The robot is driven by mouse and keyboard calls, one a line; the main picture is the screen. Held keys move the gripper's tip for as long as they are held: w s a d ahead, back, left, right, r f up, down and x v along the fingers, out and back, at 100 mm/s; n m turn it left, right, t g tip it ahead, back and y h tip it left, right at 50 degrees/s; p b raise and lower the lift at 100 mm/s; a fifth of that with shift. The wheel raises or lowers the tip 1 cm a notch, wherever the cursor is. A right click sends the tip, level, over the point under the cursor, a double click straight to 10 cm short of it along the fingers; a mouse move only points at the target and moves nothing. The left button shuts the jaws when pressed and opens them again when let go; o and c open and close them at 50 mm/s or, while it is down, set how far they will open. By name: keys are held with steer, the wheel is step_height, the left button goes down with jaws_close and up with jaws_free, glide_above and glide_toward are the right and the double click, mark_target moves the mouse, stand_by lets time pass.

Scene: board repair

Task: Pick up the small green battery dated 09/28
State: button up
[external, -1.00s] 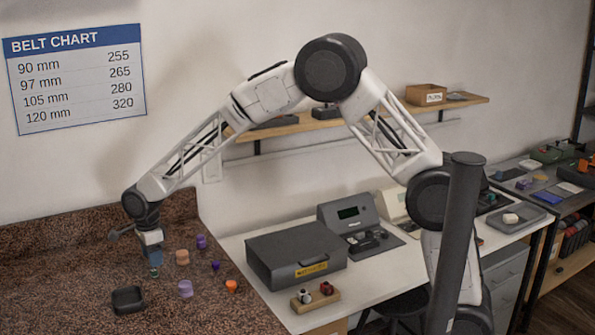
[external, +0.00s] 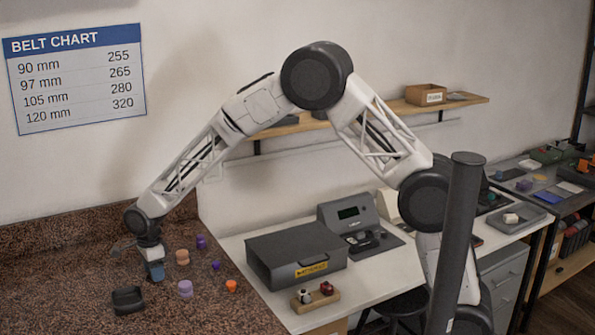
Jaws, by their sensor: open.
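My gripper (external: 155,275) is low over the speckled brown counter (external: 60,300), pointing down, its blue-grey fingers close to the surface. Its jaws are open. I cannot make out a green battery; the spot under and between the fingers is hidden by the gripper. Short cylinders stand to the right of the gripper: a tan one (external: 182,257), a large lilac one (external: 186,290), an orange one (external: 231,286) and purple ones (external: 201,242). No date can be read on any of them at this size.
A black open tray (external: 128,299) sits just left of and in front of the gripper. A dark grey box labelled "BATTERIES" (external: 285,248) stands on the white bench to the right. A wooden holder (external: 316,298) is in front of it. The left counter is clear.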

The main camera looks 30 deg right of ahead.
steer(key=shift+c, duration=0.4)
jaws_close()
steer(key=shift+r, duration=0.1)
steer(key=shift+r, duration=0.8)
step_height(320, 180, up, 2)
steer(key=shift+s+d, duration=0.1)
steer(key=s+d, duration=0.7)
steer(key=s+d+r, duration=0.1)
steer(key=s+d, duration=0.2)
steer(key=s, duration=0.1)
steer(key=shift+s+d+r, duration=0.1)
steer(key=shift+s+d, duration=0.15)
steer(key=shift+d, duration=0.1)
